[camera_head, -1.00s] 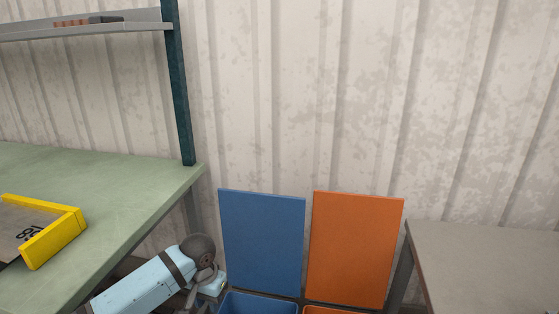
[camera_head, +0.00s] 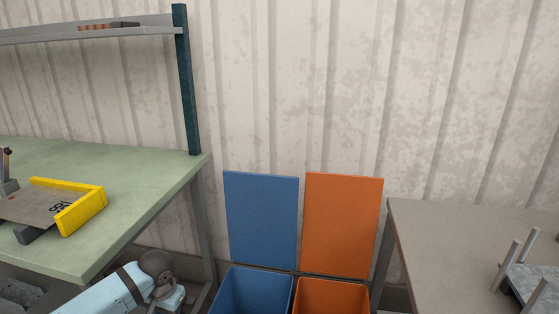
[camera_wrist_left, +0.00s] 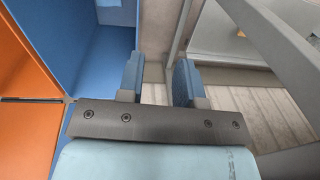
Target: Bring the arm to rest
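My left arm (camera_head: 110,293) is light blue with a dark joint and comes in at the bottom left of the head view, low beside the green table. Its fingers are not clearly seen there. In the left wrist view my left gripper (camera_wrist_left: 157,80) has two blue-padded fingers standing apart with an empty gap between them. Only floor and pale surfaces show behind the gap. My right arm and right gripper are in neither view.
A green table (camera_head: 135,190) stands left, bearing a yellow-edged fixture (camera_head: 82,210). An open blue bin (camera_head: 262,220) and orange bin (camera_head: 342,225) stand centre; they show left in the wrist view. A grey table (camera_head: 440,240) with a metal rack (camera_head: 530,270) is right.

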